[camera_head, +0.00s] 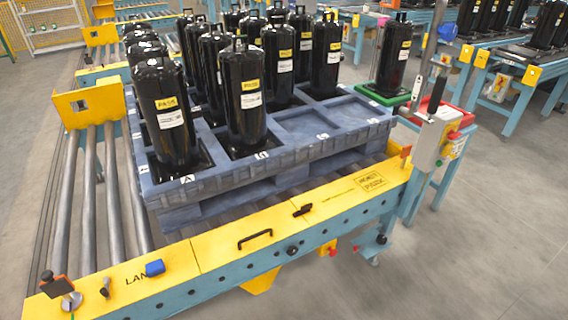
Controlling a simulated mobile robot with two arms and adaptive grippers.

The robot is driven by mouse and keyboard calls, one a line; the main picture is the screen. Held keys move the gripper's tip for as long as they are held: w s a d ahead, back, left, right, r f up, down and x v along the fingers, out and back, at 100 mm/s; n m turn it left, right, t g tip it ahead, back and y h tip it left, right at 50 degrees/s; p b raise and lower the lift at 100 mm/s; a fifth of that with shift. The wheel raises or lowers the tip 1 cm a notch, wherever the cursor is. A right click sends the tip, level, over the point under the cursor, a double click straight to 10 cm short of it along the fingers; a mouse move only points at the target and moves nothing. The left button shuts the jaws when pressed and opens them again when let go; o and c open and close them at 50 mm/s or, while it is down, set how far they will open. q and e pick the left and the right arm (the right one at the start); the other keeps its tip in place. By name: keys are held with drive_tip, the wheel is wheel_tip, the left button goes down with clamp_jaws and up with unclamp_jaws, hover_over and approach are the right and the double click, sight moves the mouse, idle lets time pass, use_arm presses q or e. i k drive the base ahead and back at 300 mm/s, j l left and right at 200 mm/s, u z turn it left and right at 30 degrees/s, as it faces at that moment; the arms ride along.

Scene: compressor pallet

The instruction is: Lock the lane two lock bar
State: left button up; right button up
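A yellow rail (205,252) runs along the front of the roller conveyor, with lettering starting "LAN" at its left end; the lane number cannot be read. A black bar handle (255,239) sits on the rail's top. A small black latch-like part (302,210) sits further right. A blue block (155,268) covers part of the lettering. I cannot tell which of these is the lane two lock bar, or whether it is locked. Neither of my grippers is in view.
Several black compressors (242,100) stand on a blue pallet (235,178) behind the rail; its right cells are empty. A green tray (385,97) holds one compressor.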

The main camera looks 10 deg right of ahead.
sight(447, 148)
drive_tip(key=z, duration=1.55)
drive_tip(key=i+l, duration=0.3)
drive_tip(key=i, duration=0.15)
drive_tip(key=i+l+z, duration=0.1)
drive_tip(key=i+l, duration=0.15)
drive_tip(key=i, duration=0.15)
drive_tip(key=i+l, duration=0.3)
drive_tip(key=i, duration=0.15)
drive_tip(key=i+l, duration=0.25)
drive_tip(key=i, duration=0.2)
drive_tip(key=i+l+z, duration=0.1)
drive_tip(key=i+l, duration=0.15)
drive_tip(key=i, duration=0.15)
